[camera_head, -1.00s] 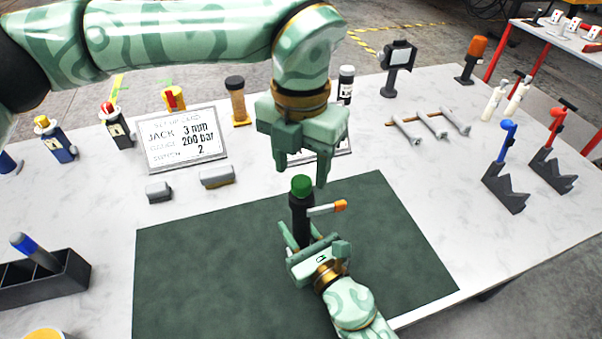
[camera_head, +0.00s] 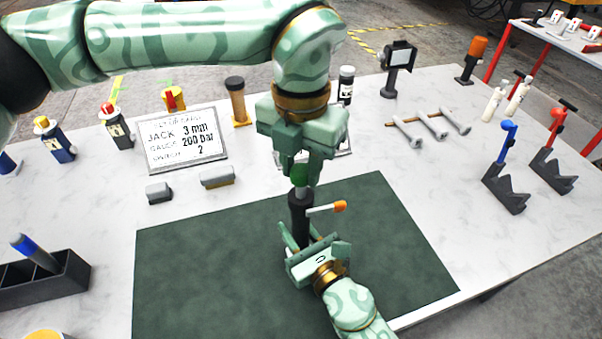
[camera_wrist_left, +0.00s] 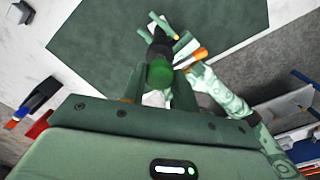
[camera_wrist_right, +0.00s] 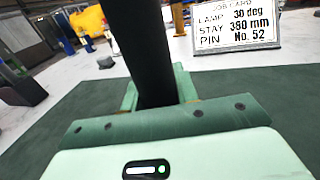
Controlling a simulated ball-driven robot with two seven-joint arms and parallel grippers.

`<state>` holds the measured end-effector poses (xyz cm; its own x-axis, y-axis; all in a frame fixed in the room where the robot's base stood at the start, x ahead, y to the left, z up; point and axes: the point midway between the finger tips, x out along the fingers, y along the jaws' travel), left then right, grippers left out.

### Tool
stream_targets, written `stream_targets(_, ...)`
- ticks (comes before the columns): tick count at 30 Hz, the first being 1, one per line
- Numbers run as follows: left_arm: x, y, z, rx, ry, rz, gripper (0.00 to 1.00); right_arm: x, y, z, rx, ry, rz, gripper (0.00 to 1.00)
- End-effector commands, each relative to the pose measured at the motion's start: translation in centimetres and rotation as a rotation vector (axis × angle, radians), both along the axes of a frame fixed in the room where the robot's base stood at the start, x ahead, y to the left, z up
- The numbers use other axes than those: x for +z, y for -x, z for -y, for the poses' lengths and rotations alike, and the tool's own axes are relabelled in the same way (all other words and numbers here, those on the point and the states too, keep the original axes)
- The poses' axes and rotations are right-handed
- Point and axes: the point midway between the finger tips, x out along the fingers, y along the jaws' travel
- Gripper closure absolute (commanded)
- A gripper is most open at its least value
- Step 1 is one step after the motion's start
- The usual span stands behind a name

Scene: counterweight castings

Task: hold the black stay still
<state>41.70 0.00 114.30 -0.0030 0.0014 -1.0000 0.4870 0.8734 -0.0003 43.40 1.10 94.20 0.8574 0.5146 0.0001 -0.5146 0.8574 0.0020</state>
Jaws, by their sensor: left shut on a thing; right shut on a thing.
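The black stay (camera_head: 298,212) stands upright over the dark green mat (camera_head: 200,270), with a green cap (camera_head: 299,175) on top and an orange-tipped lever (camera_head: 338,207) out to the right. My left gripper (camera_head: 304,174) comes from above and is shut on the green cap, which shows between its fingers in the left wrist view (camera_wrist_left: 160,74). My right gripper (camera_head: 309,243) is shut around the lower black body. In the right wrist view the black shaft (camera_wrist_right: 147,55) rises between its fingers. The stay's foot is hidden by the right gripper.
Black V-shaped holders (camera_head: 505,188) stand at right, a dark bin (camera_head: 45,280) at left. The mat is otherwise clear.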

Motion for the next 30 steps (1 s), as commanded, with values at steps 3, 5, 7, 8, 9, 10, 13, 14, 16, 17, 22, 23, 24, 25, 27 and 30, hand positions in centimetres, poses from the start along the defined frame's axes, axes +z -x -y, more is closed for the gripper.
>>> stream_targets(3, 3.7, -0.2, 0.0, 0.004, 0.003, 0.011, 1.0, -0.1, 0.0, 0.1, -0.001, 0.002, -0.002, 1.0)
stream_targets(5, 5.3, -0.2, 0.0, 0.005, 0.002, 0.01, 1.0, -0.1, 0.0, 0.1, -0.001, 0.003, -0.002, 1.0)
stream_targets(7, 6.9, -0.2, 0.0, 0.003, 0.002, 0.01, 1.0, -0.1, 0.0, 0.1, -0.001, 0.003, -0.002, 1.0)
stream_targets(8, 7.5, -0.2, 0.0, 0.005, 0.002, 0.009, 1.0, -0.1, 0.0, 0.1, -0.001, 0.003, -0.002, 1.0)
stream_targets(9, 8.2, -0.1, 0.0, 0.004, 0.001, 0.008, 1.0, -0.1, 0.0, 0.1, -0.001, 0.003, -0.002, 1.0)
stream_targets(10, 8.6, -0.1, 0.0, 0.003, 0.002, 0.008, 1.0, -0.1, 0.0, 0.1, -0.001, 0.003, -0.002, 1.0)
stream_targets(13, 9.4, -0.1, 0.0, 0.003, 0.003, 0.007, 1.0, -0.1, 0.0, 0.1, -0.001, 0.003, -0.002, 1.0)
stream_targets(14, 9.5, -0.1, 0.0, 0.003, 0.002, 0.006, 1.0, -0.1, 0.0, 0.1, -0.001, 0.003, -0.002, 1.0)
stream_targets(16, 9.6, -0.1, 0.0, 0.002, 0.002, 0.004, 1.0, -0.1, 0.0, 0.1, -0.001, 0.003, -0.002, 1.0)
stream_targets(17, 9.6, 0.0, 0.0, 0.002, 0.002, 0.004, 1.0, -0.1, 0.0, 0.1, -0.001, 0.003, -0.002, 1.0)
stream_targets(22, 9.6, 0.0, 0.0, 0.001, 0.003, 0.004, 1.0, -0.1, 0.0, 0.1, -0.001, 0.002, -0.002, 1.0)
stream_targets(23, 9.6, -0.1, 0.0, 0.001, 0.003, 0.004, 0.65, -0.1, 0.0, 0.1, -0.001, 0.002, -0.002, 1.0)
stream_targets(24, 9.5, 0.0, 0.0, 0.001, 0.003, 0.004, 0.54, -0.1, 0.0, 0.1, -0.001, 0.002, -0.002, 1.0)
stream_targets(25, 9.5, 0.0, 0.0, 0.001, 0.003, 0.004, 0.48, -0.1, 0.0, 0.1, -0.001, 0.002, -0.002, 1.0)
stream_targets(27, 9.5, 0.0, 0.0, 0.001, 0.003, 0.003, 0.48, -0.1, 0.0, 0.1, -0.001, 0.003, -0.002, 1.0)
stream_targets(30, 9.5, 0.0, 0.0, 0.001, 0.002, 0.003, 0.48, -0.1, 0.0, 0.1, -0.001, 0.003, -0.002, 1.0)
